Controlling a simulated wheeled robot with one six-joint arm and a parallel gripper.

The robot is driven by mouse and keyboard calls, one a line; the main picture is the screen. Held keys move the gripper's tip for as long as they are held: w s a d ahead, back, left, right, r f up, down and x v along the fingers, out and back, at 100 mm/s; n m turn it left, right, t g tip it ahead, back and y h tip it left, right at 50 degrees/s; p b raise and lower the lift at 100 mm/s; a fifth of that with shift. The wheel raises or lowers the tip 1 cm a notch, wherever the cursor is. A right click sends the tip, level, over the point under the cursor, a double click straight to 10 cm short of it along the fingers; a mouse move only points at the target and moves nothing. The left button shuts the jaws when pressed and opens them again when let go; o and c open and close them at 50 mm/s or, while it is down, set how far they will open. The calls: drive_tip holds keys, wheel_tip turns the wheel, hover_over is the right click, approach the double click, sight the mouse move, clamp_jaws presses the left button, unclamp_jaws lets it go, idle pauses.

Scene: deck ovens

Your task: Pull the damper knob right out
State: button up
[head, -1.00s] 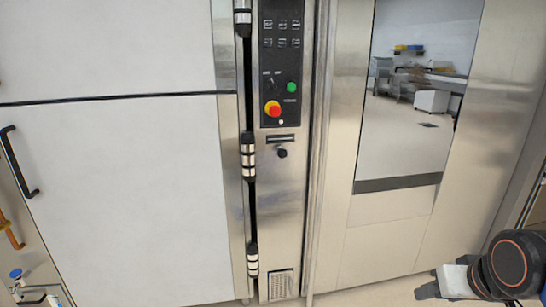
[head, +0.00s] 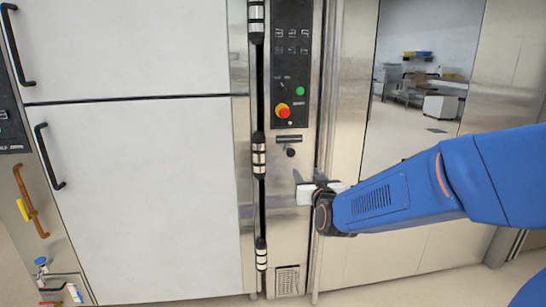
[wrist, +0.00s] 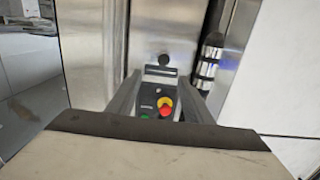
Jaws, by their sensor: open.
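The damper knob (head: 291,152) is a small black round knob on the narrow steel panel, just below a dark slot. In the wrist view the knob (wrist: 163,60) shows upside down, beyond and between the finger lines. My gripper (head: 316,190) is in front of the panel, below and slightly right of the knob in the head view. In the wrist view my gripper (wrist: 160,97) has its two fingers apart with nothing between them. It appears apart from the knob.
Above the knob is a black control panel (head: 292,60) with a red and yellow emergency button (head: 283,111) and a green button (head: 300,91). Black and silver hinges (head: 259,155) run left of the panel, next to white doors (head: 140,190). A steel door with a window (head: 410,110) stands right.

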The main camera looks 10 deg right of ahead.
drive_tip(key=a, duration=0.1)
approach(291, 153)
drive_tip(key=w, duration=0.9)
drive_tip(key=shift+f, duration=0.15)
